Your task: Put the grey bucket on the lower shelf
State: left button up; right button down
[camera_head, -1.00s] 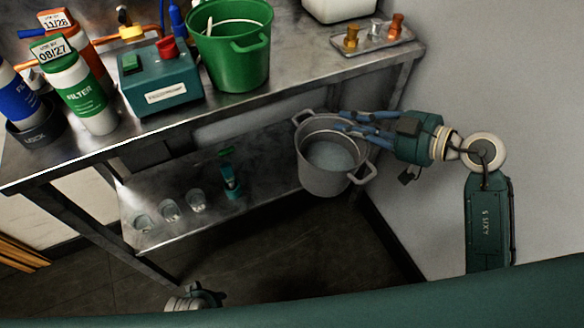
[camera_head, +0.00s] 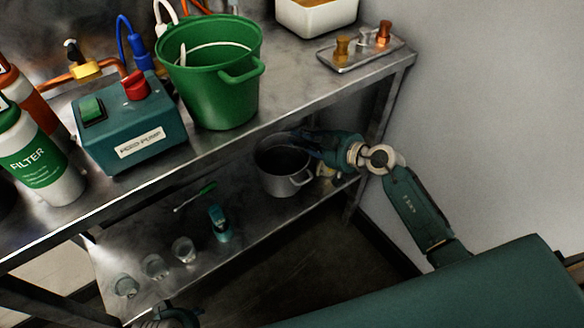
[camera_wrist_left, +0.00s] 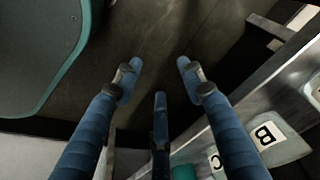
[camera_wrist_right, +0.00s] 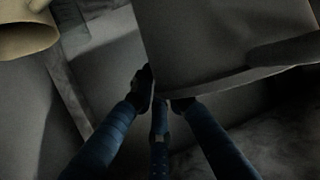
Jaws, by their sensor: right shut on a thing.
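The grey bucket (camera_head: 285,181) is upright under the worktop, over the right part of the lower shelf (camera_head: 255,228). I cannot tell whether its base touches the shelf. My right gripper (camera_head: 302,146) is shut on the bucket's rim, on its back right side. In the right wrist view the bucket's wall (camera_wrist_right: 225,35) fills the upper right, and the fingertips (camera_wrist_right: 162,98) close at its edge. My left gripper (camera_head: 172,318) is low at the bottom edge of the head view. In the left wrist view its fingers (camera_wrist_left: 158,68) are apart with nothing between them.
Several glass beakers (camera_head: 155,266), a teal device (camera_head: 219,222) and a green-handled tool (camera_head: 195,196) are on the shelf left of the bucket. A beige object (camera_head: 326,170) is right of it. The worktop above holds a green bucket (camera_head: 215,90) and a pump (camera_head: 130,128).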

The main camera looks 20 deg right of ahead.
aim_at(298, 150)
notch_tip(298, 150, down, 4)
jog(key=shift+f+b, duration=0.1)
jog(key=shift+b, duration=0.95)
notch_tip(298, 150, down, 3)
jog(key=shift+b, duration=1.05)
jog(key=shift+f, duration=0.15)
pick_arm(q)
jog(key=w+v, duration=0.1)
jog(key=v, duration=1)
jog(key=shift+w+a+r+t, duration=0.15)
jog(key=shift+w+r+t, duration=0.2)
jog(key=shift+r+t, duration=0.1)
pick_arm(e)
jog(key=c, duration=1.7)
grip_release()
jog(key=shift+f, duration=0.15)
